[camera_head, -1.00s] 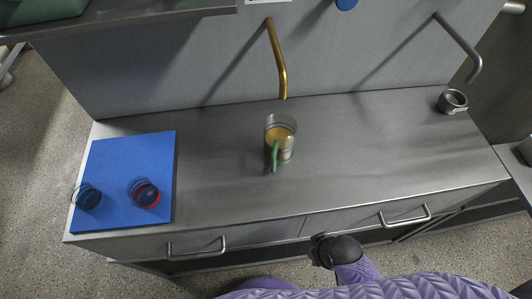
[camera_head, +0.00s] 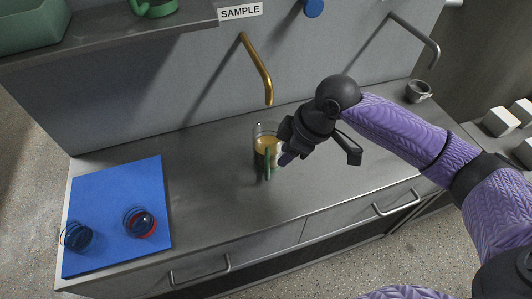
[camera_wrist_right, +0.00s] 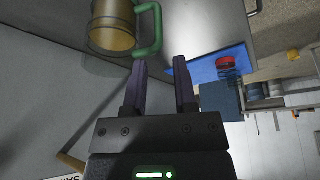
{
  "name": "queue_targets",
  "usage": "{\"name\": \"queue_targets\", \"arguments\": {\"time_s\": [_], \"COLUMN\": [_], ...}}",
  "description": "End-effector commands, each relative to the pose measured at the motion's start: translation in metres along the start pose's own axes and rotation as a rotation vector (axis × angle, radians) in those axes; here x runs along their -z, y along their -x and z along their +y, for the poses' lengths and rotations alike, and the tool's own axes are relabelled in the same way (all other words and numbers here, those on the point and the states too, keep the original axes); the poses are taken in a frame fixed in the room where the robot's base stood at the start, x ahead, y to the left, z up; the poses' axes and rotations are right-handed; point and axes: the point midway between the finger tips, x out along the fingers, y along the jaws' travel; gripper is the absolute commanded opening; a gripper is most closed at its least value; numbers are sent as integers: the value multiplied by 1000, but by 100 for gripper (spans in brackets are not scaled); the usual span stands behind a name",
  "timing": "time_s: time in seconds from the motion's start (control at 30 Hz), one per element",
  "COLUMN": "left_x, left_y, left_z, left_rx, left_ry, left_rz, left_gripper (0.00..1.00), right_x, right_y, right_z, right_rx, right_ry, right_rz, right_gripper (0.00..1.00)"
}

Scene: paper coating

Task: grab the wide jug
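The wide jug (camera_head: 266,146) is a clear vessel with amber contents and a green handle (camera_head: 267,166). It stands upright on the steel counter under the brass spout. In the right wrist view the jug (camera_wrist_right: 112,30) is at the upper left, its green handle (camera_wrist_right: 157,35) just beyond my fingertips. My right gripper (camera_head: 285,157) is close beside the jug's right side and partly overlaps it in the head view. In the right wrist view my right gripper (camera_wrist_right: 162,66) has its two fingers apart with nothing between them. My left gripper is not in view.
A blue mat (camera_head: 115,190) at the left of the counter (camera_head: 215,205) bears a dark round glass (camera_head: 76,237) and a red-based one (camera_head: 140,222). A brass spout (camera_head: 257,70) hangs behind the jug. A grey cup (camera_head: 418,91) stands at the back right.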

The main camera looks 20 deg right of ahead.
Motion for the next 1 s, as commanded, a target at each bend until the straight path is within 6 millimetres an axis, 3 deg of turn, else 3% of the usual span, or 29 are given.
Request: {"name": "queue_targets", "arguments": {"time_s": [0.13,0.4,0.5,0.77,0.93,1.0], "left_x": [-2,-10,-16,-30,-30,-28], "left_y": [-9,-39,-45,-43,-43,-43], "left_z": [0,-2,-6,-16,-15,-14], "left_rx": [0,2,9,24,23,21], "left_ry": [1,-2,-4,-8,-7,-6], "left_rz": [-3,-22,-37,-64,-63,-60], "left_gripper": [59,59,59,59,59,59], "right_x": [-1,-1,-1,1,1,1], "right_y": [-14,-78,-93,-96,-96,-96], "right_z": [2,3,3,4,4,4], "right_rx": [6,6,5,1,1,1], "right_ry": [3,1,1,3,3,3], "right_rz": [-1,-1,-1,0,0,0], "right_gripper": [35,35,35,35,3,0]}}
